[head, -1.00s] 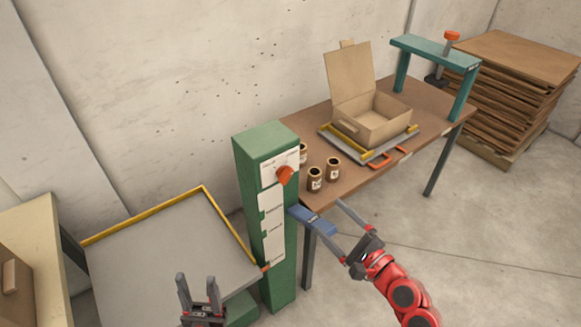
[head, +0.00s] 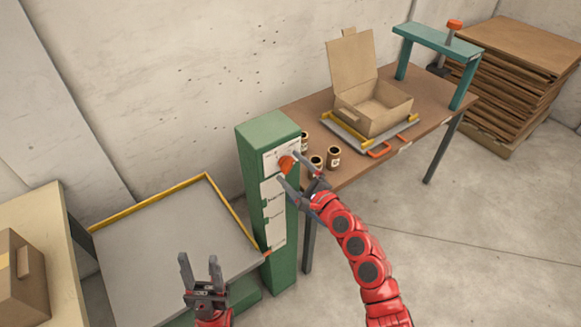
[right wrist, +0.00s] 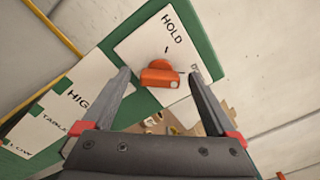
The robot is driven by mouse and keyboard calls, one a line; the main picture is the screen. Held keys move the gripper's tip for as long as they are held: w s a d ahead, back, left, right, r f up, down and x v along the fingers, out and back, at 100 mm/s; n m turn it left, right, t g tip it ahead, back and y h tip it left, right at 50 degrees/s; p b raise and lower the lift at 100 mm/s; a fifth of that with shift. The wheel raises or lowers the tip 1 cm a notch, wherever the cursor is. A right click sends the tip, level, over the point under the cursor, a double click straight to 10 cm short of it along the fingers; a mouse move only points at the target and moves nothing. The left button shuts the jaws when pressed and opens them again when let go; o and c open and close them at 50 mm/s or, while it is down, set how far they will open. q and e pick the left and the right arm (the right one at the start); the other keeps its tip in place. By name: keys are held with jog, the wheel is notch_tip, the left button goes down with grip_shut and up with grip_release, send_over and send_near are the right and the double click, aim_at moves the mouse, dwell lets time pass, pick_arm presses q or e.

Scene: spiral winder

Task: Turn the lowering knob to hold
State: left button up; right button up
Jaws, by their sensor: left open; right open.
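The orange lowering knob (head: 286,163) sits on a white plate near the top of the green post (head: 268,132). In the right wrist view the knob (right wrist: 160,75) lies between and beyond my fingertips, with the word HOLD and a short mark above it. A second label beside it is partly hidden by a finger. The knob's bar lies across, not lined up with the HOLD mark. My right gripper (head: 288,170) is open around the knob's sides, with no clear contact. My left gripper (head: 200,268) is open and empty, in front of the grey platform.
The grey platform (head: 165,240) with a yellow edge stands left of the post. Right of it, the brown table (head: 420,140) holds several jars (head: 333,156), an open carton (head: 375,110) and a teal frame (head: 438,42). Stacked boards (head: 520,80) stand behind.

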jog(key=shift+w+a, duration=0.25)
jog(key=c, duration=1.4)
jog(key=shift+o, duration=0.2)
